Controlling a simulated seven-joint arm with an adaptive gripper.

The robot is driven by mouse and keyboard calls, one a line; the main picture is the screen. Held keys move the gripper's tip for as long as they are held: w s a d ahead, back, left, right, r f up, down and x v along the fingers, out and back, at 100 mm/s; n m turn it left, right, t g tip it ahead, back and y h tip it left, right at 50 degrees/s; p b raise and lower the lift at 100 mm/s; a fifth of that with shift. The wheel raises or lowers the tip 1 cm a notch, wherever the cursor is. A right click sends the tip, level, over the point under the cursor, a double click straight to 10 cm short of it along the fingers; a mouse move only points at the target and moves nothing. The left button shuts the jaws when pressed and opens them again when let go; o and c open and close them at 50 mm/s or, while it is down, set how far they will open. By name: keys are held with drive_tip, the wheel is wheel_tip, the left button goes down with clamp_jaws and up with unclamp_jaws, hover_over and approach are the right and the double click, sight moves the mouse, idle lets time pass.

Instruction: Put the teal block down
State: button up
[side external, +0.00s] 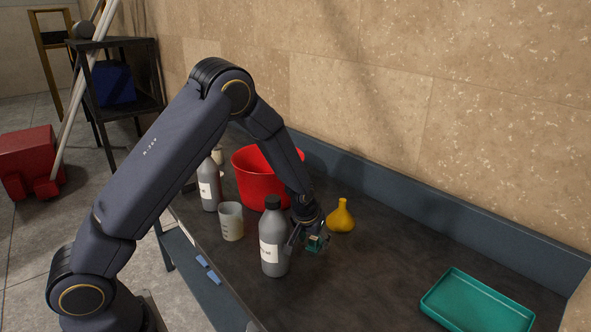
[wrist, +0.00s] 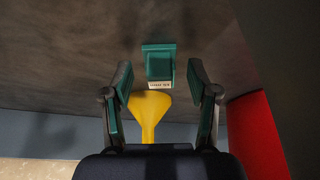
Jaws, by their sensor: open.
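The teal block (wrist: 158,62), with a white printed label on its near edge, shows in the wrist view just beyond and between my fingertips, with a gap on each side. My gripper (wrist: 159,80) is open, its two teal-padded fingers spread apart. In the side view my gripper (side external: 313,240) is low over the dark bench top, behind and right of a grey bottle. The teal seen there is small, and I cannot clearly separate block from finger pads. Whether the block rests flat on the bench is hard to tell.
A grey labelled bottle (side external: 274,245) stands close to my gripper. A yellow flask (side external: 341,216), a red bucket (side external: 262,180), a beaker (side external: 231,221) and another bottle (side external: 209,186) stand nearby. A teal tray (side external: 478,304) lies at right, with clear bench (side external: 400,255) before it.

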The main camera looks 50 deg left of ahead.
drive_tip(key=shift+r, duration=0.1)
drive_tip(key=v, duration=1.2)
drive_tip(key=shift+r, duration=0.1)
